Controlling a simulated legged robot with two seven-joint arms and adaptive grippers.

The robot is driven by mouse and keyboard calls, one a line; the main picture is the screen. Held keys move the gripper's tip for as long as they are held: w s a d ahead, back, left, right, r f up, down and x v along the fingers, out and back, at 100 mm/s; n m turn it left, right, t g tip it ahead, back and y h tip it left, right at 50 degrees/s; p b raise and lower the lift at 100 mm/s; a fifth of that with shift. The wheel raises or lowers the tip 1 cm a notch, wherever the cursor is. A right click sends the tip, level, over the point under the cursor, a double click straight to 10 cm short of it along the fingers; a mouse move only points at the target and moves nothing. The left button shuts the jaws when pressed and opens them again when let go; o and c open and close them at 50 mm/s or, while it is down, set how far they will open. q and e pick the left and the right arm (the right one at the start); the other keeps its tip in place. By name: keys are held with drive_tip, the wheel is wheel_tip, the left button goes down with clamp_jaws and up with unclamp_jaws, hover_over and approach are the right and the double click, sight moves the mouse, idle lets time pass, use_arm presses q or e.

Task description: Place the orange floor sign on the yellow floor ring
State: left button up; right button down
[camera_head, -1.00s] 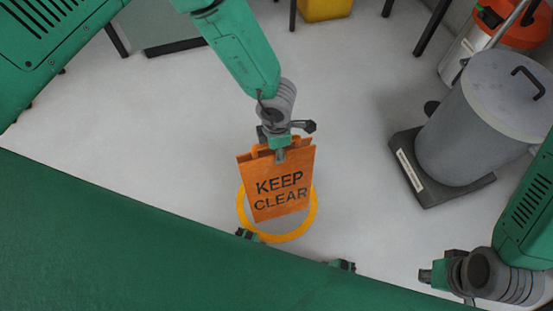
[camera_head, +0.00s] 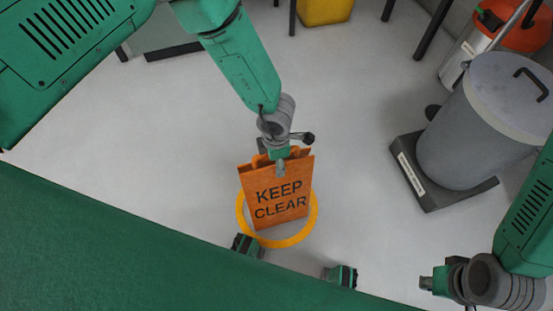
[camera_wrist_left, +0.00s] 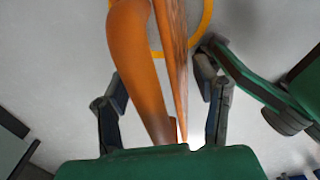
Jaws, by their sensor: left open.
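The orange floor sign (camera_head: 281,192), marked KEEP CLEAR, appears upright, with its lower part inside the yellow floor ring (camera_head: 300,236) in the head view. My left gripper (camera_head: 279,158) is at the sign's top edge. In the left wrist view, the open fingers of my left gripper (camera_wrist_left: 162,92) stand apart on either side of the sign's two orange panels (camera_wrist_left: 137,70). Part of the yellow ring (camera_wrist_left: 207,20) shows beyond. My right gripper (camera_head: 430,283) is at the lower right, away from the sign; its finger opening is unclear.
A grey lidded bin (camera_head: 480,135) stands on a dark base (camera_head: 430,195) at the right, with an orange-topped container (camera_head: 515,28) behind it. A yellow container (camera_head: 325,8) and dark legs are at the back. The pale floor around the ring is mostly clear.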

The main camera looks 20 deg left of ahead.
use_arm(q)
wheel_tip(320, 180, up, 12)
drive_tip(key=p, duration=0.4)
drive_tip(key=shift+p, duration=0.3)
drive_tip(key=s+a+f+m+t+y, duration=0.1)
drive_tip(key=s+a+f+m+y, duration=0.15)
drive_tip(key=s+a+m, duration=0.8)
drive_tip(key=s+a+m+h, duration=0.1)
drive_tip(key=s+a+m, duration=0.1)
drive_tip(key=s+m, duration=0.3)
drive_tip(key=s+a+r+m+h, duration=0.1)
drive_tip(key=s+a+m, duration=0.2)
drive_tip(key=s+m, duration=0.3)
drive_tip(key=m, duration=0.4)
drive_tip(key=shift+s+r, duration=0.2)
drive_tip(key=shift+r, duration=0.1)
drive_tip(key=shift+a+h, duration=0.1)
drive_tip(key=shift+h, duration=0.15)
